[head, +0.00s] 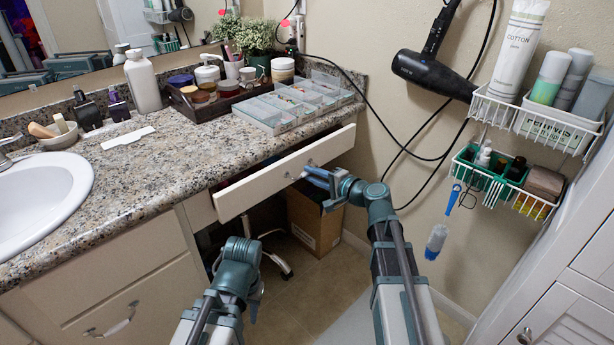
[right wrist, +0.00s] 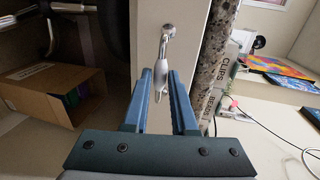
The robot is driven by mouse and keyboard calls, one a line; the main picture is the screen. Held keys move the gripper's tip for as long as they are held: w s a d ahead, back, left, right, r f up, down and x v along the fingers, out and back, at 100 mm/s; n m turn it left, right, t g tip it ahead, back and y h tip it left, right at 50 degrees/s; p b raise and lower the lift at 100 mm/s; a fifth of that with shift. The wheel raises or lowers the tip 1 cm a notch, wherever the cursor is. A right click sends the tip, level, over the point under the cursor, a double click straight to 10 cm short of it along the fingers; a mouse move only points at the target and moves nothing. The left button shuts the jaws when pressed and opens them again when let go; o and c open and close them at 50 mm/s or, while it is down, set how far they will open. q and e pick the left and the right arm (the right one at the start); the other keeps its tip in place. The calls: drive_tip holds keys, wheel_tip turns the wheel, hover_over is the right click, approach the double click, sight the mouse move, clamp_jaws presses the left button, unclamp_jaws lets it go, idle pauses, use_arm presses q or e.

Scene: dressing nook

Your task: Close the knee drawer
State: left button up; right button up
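The knee drawer (head: 262,190) has a white front and stands pulled out under the granite counter, with a dark gap behind its front. My right gripper (head: 309,176) is at the drawer front near its handle. In the right wrist view the silver handle (right wrist: 161,70) shows between the tips of my right gripper (right wrist: 160,78), whose fingers are apart. I cannot tell whether they touch the handle. My left gripper (head: 240,250) is low, in front of the cabinet and apart from the drawer. Its fingers are not clear.
A cardboard box (head: 314,222) stands on the floor under the counter. A clear organizer (head: 290,103) and a dark tray (head: 215,104) sit on the counter above. Wire baskets (head: 510,186) and a hair dryer (head: 434,75) hang on the right wall, with a loose cord.

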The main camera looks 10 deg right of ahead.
drive_tip(key=shift+x, duration=1.25)
drive_tip(key=shift+s, duration=0.1)
clamp_jaws()
idle(0.5)
